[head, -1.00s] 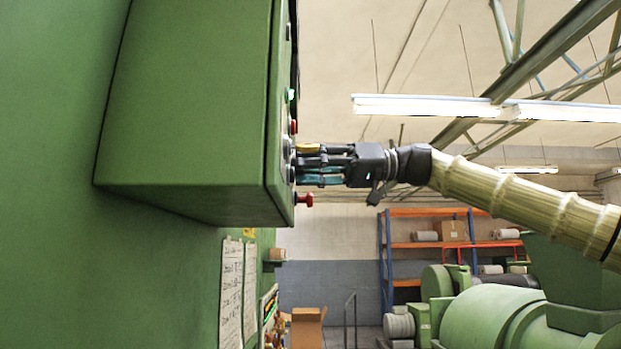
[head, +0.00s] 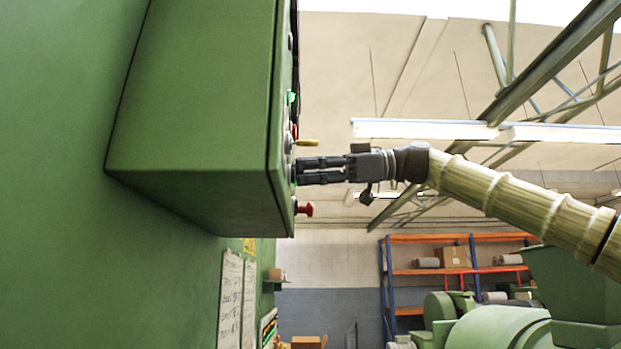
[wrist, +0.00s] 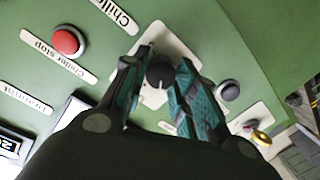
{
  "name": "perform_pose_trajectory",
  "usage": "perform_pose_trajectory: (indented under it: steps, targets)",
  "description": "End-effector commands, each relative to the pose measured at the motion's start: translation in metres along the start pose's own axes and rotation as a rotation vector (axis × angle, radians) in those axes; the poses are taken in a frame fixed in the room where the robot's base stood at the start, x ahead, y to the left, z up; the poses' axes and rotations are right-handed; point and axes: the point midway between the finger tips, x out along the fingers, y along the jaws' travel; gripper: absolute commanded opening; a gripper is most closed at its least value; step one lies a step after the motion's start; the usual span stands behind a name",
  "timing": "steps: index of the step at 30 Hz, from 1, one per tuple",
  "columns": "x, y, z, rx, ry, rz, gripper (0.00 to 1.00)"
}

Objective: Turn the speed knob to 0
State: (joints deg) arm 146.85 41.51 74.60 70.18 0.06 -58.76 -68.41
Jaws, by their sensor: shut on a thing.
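A black round knob (wrist: 160,72) sits on a white plate (wrist: 153,97) on the green panel in the wrist view. My gripper (wrist: 165,65) has its teal-lined fingers on both sides of the knob and is shut on it. In the head view, my gripper (head: 297,171) points left, with its fingertips at the panel face of the green cabinet (head: 200,100). The knob is hidden by the fingertips there. I cannot read a speed label or the knob's setting.
A red button (wrist: 67,41) lies left of the knob, by a "Chiller stop" label. A grey button (wrist: 228,90) lies to its right. In the head view, a red mushroom button (head: 304,209) sticks out below my gripper and a yellow-tipped control (head: 307,142) above it.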

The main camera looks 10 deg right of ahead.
Motion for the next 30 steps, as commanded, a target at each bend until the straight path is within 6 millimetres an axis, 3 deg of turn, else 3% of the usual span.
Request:
perform_pose_trajectory:
  steps: [30]
  targets:
    - [0.0007,-0.0042,0.0011,-0.961,-0.047,0.073,0.04]
